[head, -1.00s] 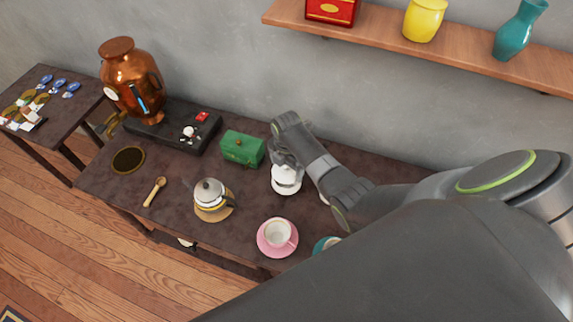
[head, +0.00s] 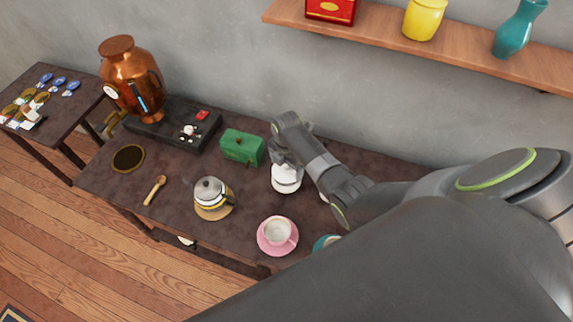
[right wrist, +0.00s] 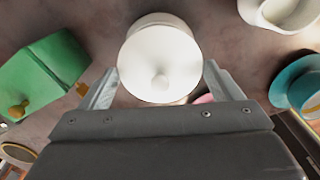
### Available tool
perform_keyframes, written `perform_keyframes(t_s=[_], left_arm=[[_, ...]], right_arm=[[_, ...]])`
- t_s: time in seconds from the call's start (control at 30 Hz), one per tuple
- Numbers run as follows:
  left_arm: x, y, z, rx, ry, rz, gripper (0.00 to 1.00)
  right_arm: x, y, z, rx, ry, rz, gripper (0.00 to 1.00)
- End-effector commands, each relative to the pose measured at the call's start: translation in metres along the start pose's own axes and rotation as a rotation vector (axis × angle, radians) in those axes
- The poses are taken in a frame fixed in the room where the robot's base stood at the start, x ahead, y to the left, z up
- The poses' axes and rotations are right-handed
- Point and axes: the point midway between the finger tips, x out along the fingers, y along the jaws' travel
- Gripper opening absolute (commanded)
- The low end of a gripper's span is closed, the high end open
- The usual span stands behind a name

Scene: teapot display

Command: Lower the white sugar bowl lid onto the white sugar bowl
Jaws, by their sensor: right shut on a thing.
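The white sugar bowl (head: 286,184) stands on the dark table, to the right of the green box. My right gripper (head: 284,158) is over it, seen from the side and partly hiding its top. In the right wrist view, the round white sugar bowl lid (right wrist: 160,52) with its small knob sits between the two fingers of my right gripper (right wrist: 158,85), which is shut on it. The lid hides nearly all of the bowl in that view. I cannot tell whether the lid touches the bowl rim. My left gripper is not in view.
The green box (head: 242,147) is close to the left. A pink saucer with a cup (head: 277,249) is in front, and a teal saucer (head: 322,243) shows beside my arm. A steel teapot (head: 209,190) stands left. A white vessel (right wrist: 283,12) is near in the right wrist view.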

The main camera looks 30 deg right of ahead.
Motion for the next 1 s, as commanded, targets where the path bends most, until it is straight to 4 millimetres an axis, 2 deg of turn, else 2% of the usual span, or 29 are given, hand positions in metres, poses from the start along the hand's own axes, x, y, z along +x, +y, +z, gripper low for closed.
perform_keyframes(t_s=[0.27, 0.73, 1.0], left_arm=[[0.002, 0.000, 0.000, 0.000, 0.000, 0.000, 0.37], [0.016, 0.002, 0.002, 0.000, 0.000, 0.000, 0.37], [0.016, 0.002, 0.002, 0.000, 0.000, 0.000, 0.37]], right_arm=[[0.003, 0.000, 0.000, 0.000, 0.000, 0.001, 0.60], [0.021, 0.001, 0.000, 0.000, 0.000, 0.001, 0.60], [0.022, 0.001, 0.000, 0.000, 0.000, 0.001, 0.60]])
